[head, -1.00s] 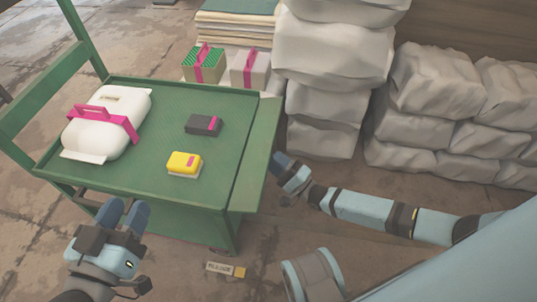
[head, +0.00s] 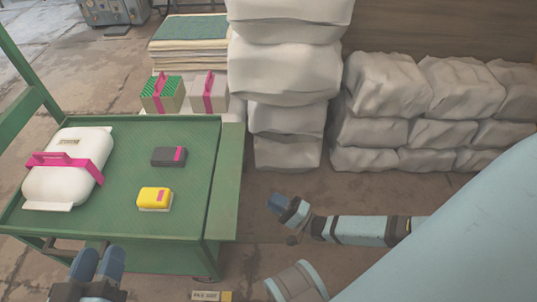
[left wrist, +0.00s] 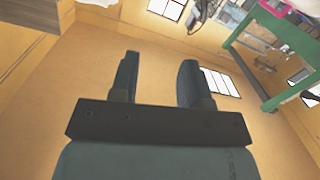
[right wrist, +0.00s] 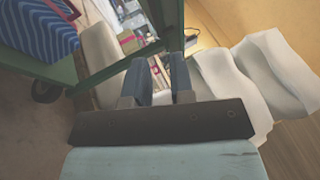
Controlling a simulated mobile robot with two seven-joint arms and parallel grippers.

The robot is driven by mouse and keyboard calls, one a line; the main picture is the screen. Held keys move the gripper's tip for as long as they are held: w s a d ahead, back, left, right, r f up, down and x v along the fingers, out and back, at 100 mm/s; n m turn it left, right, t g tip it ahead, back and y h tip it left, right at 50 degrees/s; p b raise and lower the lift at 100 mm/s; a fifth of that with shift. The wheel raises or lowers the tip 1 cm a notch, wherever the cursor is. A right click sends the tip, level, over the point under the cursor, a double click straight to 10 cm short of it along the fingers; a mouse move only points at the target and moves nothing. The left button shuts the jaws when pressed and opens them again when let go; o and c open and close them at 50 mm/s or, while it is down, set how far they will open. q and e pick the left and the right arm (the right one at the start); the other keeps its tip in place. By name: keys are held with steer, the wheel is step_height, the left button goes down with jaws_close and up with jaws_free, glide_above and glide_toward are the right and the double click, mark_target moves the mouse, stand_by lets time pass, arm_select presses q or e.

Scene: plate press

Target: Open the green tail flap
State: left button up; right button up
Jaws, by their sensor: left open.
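The green tail flap (head: 229,180) is a long, narrow panel along the right edge of the green cart (head: 190,215). Its tilt is hard to judge from above. My right gripper (head: 277,203) is to the right of the flap, apart from it. Its two fingers show in the right wrist view (right wrist: 162,62) with an empty gap between them. My left gripper (head: 98,258) is open and empty at the near side of the cart; its spread fingers also show in the left wrist view (left wrist: 158,65).
On the cart lie a white case with a pink handle (head: 65,175), a dark block (head: 165,156) and a yellow block (head: 153,197). Pale sacks (head: 285,75) are stacked behind and right. Two strapped boxes (head: 162,93) stand behind the cart.

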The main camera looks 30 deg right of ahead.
mark_target(237, 180)
steer(key=w+a+r+g+p, duration=0.1)
steer(key=w+a, duration=0.1)
steer(key=w, duration=0.1)
steer(key=w+a+r+n+g+h+p, duration=0.1)
steer(key=w+a+p, duration=0.1)
steer(key=w, duration=0.2)
steer(key=w+a+r+g+p, duration=0.1)
steer(key=w+a+p, duration=0.1)
steer(key=w, duration=0.1)
steer(key=shift+w+a+r+n+h, duration=0.25)
steer(key=shift+w+r+n+h, duration=0.1)
steer(key=shift+n+h, duration=0.05)
arm_select(q)
step_height(237, 180, up, 9)
steer(key=t, duration=0.3)
steer(key=shift+s+a+f+n+t, duration=0.2)
steer(key=shift+a+n+t, duration=0.1)
steer(key=shift+n, duration=0.1)
arm_select(e)
steer(key=shift+w+a, duration=0.1)
steer(key=shift+w, duration=0.05)
steer(key=shift+r, duration=0.1)
jaws_close()
